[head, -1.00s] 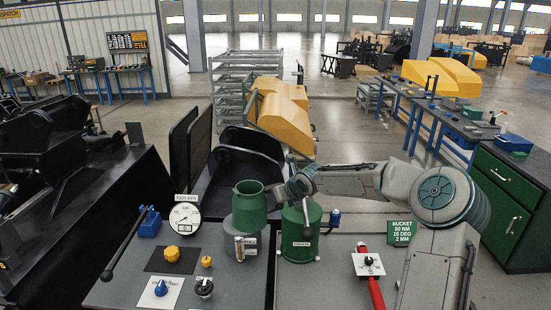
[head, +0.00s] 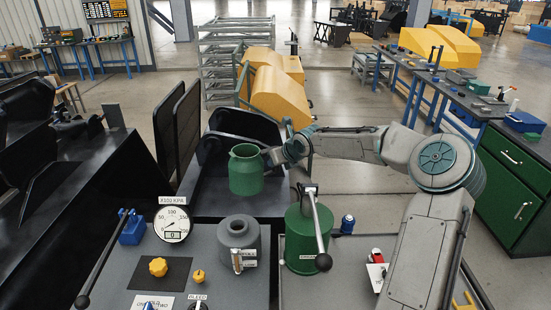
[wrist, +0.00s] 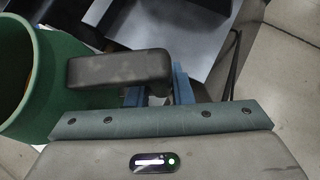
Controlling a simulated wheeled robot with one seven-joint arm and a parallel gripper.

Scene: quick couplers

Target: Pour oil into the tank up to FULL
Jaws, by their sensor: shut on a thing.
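A green can (head: 246,172) with an open top hangs upright in the air, above and behind the grey tank in the head view. My gripper (head: 281,155) is at the can's right side, shut on it. In the wrist view the can (wrist: 62,75) fills the left edge, and the gripper (wrist: 158,92) has its fingers at a dark grey block that looks like the can's handle. The grey tank (head: 225,245) has a round opening on top and a small sight gauge (head: 237,261) on its front. The oil level cannot be read.
A green cylinder (head: 300,245) with a lever (head: 318,225) stands right of the tank. A pressure dial (head: 172,222), a blue lever block (head: 132,230) and yellow knobs (head: 158,266) are left of it. A blue fitting (head: 347,224) is farther right.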

